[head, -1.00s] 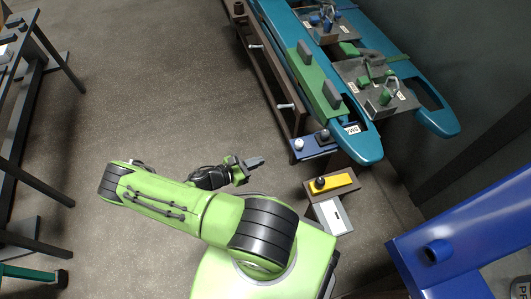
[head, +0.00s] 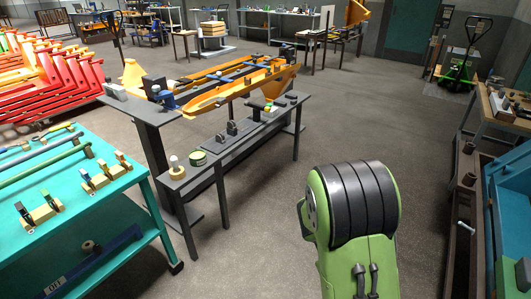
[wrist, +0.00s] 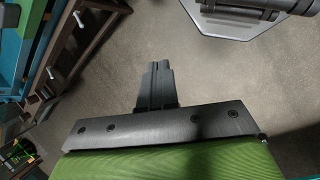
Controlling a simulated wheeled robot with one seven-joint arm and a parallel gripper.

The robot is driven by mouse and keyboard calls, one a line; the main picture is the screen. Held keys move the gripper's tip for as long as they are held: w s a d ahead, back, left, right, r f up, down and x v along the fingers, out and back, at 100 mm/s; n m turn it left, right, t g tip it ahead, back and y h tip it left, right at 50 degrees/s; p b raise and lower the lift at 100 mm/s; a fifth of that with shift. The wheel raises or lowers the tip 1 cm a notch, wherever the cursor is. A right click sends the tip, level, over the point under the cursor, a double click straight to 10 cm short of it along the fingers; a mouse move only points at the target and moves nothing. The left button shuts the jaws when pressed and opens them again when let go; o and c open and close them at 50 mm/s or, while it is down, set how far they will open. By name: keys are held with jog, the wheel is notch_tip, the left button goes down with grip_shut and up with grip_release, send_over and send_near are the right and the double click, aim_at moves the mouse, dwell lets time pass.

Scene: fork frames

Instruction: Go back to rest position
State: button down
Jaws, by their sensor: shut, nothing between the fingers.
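My gripper (wrist: 157,84) shows in the wrist view as two dark fingers pressed together, with nothing between them. It hangs over bare grey floor (wrist: 205,85). In the head view only my green arm with its black ribbed joint shows, at the lower right; the gripper itself is out of that view.
A grey table (head: 232,150) with an orange forked frame (head: 240,90) stands ahead. A teal table (head: 75,215) is at left, a dark bench (head: 462,210) at right. Red forks (head: 45,85) lie far left. Floor between the tables is clear.

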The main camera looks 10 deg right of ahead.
jog(key=s+a+r+m+t+y+p, duration=0.1)
jog(key=s+a+r+t, duration=0.1)
jog(key=r, duration=0.6)
jog(key=s+a+r+m+t+y+p, duration=0.1)
jog(key=s+a+r+t+p, duration=0.1)
jog(key=s+a+r, duration=0.3)
jog(key=s+a+r+t+y+p, duration=0.2)
jog(key=s+a+r+t, duration=0.2)
jog(key=r, duration=0.9)
jog(key=shift+a+m, duration=0.3)
jog(key=shift+m, duration=0.1)
